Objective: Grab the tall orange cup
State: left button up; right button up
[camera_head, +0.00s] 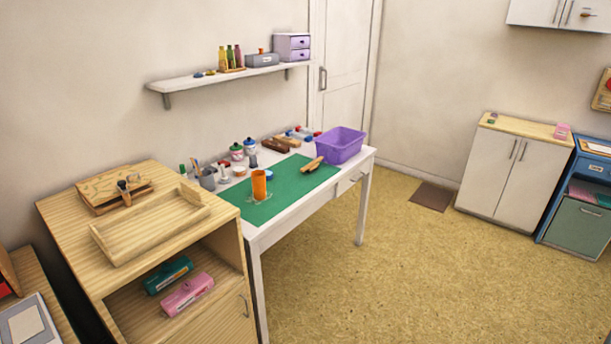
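A tall orange cup (259,184) stands upright on the green mat (290,189) on the white table (262,232). It is near the mat's left end, on or beside a small pale, clear item that I cannot make out. A small round blue-rimmed item sits just behind it. Neither of my grippers shows in the head view, so nothing is seen touching the cup.
A purple bin (340,145) stands at the table's far right end. A grey pot (207,179) and several jars stand behind the cup. A wooden cabinet (190,247) with a wooden tray (150,226) adjoins the table's left. The floor (400,270) in front is clear.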

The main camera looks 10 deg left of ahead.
aim_at(259, 185)
jog(key=z, duration=0.6)
jog(key=i, duration=1.1)
jog(key=z, duration=0.45)
jog(key=i, duration=1.1)
jog(key=u, duration=0.7)
jog(key=i, duration=0.85)
jog(key=u, duration=0.85)
